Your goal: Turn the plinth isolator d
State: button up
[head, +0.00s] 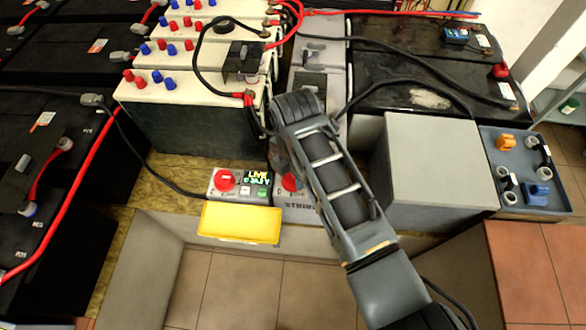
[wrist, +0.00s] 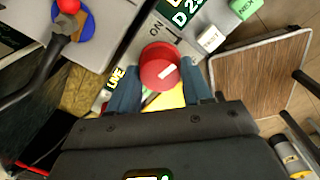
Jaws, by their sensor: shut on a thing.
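The red isolator knob (wrist: 160,66) with a white mark sits on a grey plinth panel between the fingertips of my gripper (wrist: 160,84) in the wrist view. My gripper is shut on this knob, with one finger at each side. The marking ON stands above the knob, and a dark display (wrist: 182,12) with green text starting "D 2" is above right. In the head view my gripper (head: 285,160) reaches down to the plinth beside a partly hidden red knob (head: 291,182). My arm hides part of that grey panel. The knob's exact angle is unclear.
A yellow tray (head: 240,223) lies in front. Battery blocks (head: 190,110) stand behind, a grey box (head: 432,160) is to the right, and cables cross the area.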

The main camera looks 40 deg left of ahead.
jog(key=m+p, duration=0.1)
jog(key=m, duration=0.2)
jog(key=shift+r+m, duration=0.1)
jog(key=shift+m, duration=0.2)
jog(key=m+p, duration=0.2)
jog(key=m, duration=0.2)
jog(key=m+p, duration=0.1)
jog(key=m, duration=0.3)
jog(key=shift+m, duration=2.3)
jog(key=o, duration=1)
jog(key=shift+o, duration=0.2)
